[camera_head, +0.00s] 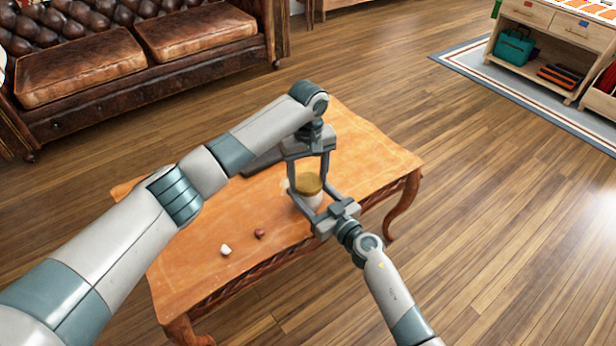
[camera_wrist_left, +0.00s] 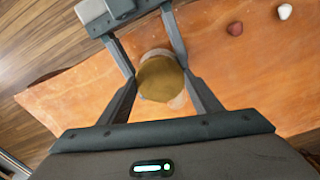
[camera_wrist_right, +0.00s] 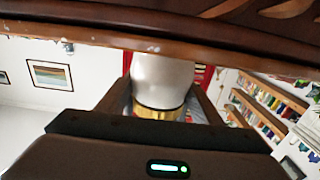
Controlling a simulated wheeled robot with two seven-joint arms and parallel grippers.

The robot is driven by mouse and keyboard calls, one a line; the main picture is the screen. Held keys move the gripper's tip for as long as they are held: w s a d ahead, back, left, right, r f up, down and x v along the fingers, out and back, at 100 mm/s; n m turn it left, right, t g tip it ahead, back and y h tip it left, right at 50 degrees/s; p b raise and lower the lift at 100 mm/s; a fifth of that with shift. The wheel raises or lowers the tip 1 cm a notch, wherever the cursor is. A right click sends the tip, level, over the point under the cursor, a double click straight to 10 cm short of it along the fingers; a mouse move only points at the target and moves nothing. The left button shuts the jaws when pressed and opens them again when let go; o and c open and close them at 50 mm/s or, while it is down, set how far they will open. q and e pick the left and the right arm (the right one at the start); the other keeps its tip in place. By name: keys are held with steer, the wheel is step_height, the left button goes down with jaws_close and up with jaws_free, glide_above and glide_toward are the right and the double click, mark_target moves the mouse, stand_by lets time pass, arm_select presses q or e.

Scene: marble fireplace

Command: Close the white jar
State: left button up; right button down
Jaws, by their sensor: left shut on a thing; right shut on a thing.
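The white jar (camera_head: 314,201) stands upright near the right end of the orange wooden table, with a gold-brown round lid (camera_head: 309,182) at its top. My left gripper (camera_head: 309,179) comes from above and is shut on the lid, which shows between its fingers in the left wrist view (camera_wrist_left: 160,80). My right gripper (camera_head: 307,190) comes from the near right and is shut on the jar's body. In the right wrist view the white body (camera_wrist_right: 160,80) appears between the fingers, with the gold lid (camera_wrist_right: 158,114) against its mouth. I cannot tell whether the lid is fully seated.
A small white object (camera_head: 226,250) and a dark red one (camera_head: 259,234) lie on the table's (camera_head: 190,275) front part. A dark flat object (camera_head: 263,160) lies partly behind my left arm.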

arm_select(q)
steer(key=m, duration=1.1)
steer(key=shift+m, duration=0.4)
steer(key=m, duration=0.5)
steer(key=shift+m, duration=0.4)
steer(key=m, duration=0.6)
steer(key=o, duration=1.2)
steer(key=shift+r, duration=2.2)
